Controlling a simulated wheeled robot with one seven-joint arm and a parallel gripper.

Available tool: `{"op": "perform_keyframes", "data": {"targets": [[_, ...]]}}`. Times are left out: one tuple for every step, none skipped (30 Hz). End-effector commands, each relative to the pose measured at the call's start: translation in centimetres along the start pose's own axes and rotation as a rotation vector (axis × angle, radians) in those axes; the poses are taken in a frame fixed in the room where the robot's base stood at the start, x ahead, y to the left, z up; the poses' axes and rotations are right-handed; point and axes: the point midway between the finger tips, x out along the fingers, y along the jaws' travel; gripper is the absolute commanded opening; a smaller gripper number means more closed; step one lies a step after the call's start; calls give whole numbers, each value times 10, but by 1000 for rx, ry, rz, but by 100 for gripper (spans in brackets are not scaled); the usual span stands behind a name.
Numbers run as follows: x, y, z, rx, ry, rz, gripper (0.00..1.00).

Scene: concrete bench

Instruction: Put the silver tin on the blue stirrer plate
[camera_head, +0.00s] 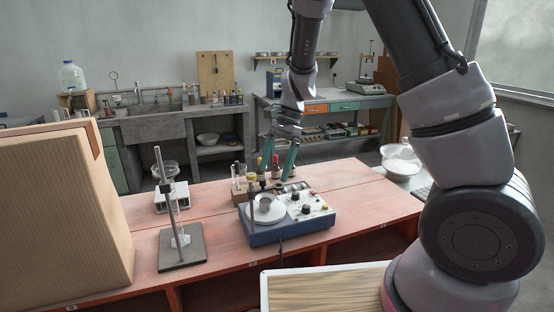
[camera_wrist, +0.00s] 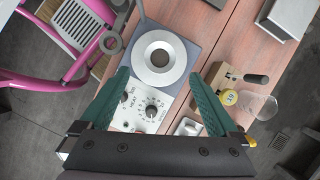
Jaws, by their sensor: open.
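The blue stirrer plate (camera_head: 285,232) stands on the red bench, with a round white top and a knob panel at its right. A small silver tin (camera_head: 265,201) sits upright on the round top. In the wrist view the tin (camera_wrist: 160,57) shows from above as a ring with a brownish inside, near the middle of the white disc (camera_wrist: 149,76) of the stirrer plate. My gripper (camera_head: 278,172) is open, its teal fingers pointing down above and behind the stirrer. In the wrist view the open fingers (camera_wrist: 158,78) frame the knob panel, with nothing between them and the tin apart from them.
A retort stand (camera_head: 181,249) is left of the stirrer, with a white device (camera_head: 172,197) behind it. A wooden rack (camera_wrist: 226,78) and a clear glass vessel (camera_wrist: 258,106) stand close beside the stirrer. A large wooden box (camera_head: 62,215) fills the left. Bench surface is free at the right.

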Motion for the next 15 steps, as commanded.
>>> {"op": "perform_keyframes", "data": {"targets": [[-8,-1,0,-1,-1,-4,96],[-12,-1,0,-2,0,-3,96],[-16,0,0,-1,-1,-2,96],[-19,0,0,0,-1,-2,96],[-21,0,0,-1,-1,-1,96],[-23,0,0,0,0,-1,96],[-24,0,0,0,0,-1,96],[-25,0,0,0,0,-1,96],[-26,0,0,0,0,-1,96],[-27,0,0,-1,0,-2,96],[-29,1,0,-3,-1,-6,96],[-34,3,0,-10,-3,-14,96],[-39,5,0,-17,-5,-25,96],[-46,8,0,-27,-6,-37,96],[-57,13,0,-45,-8,-59,96]]}}
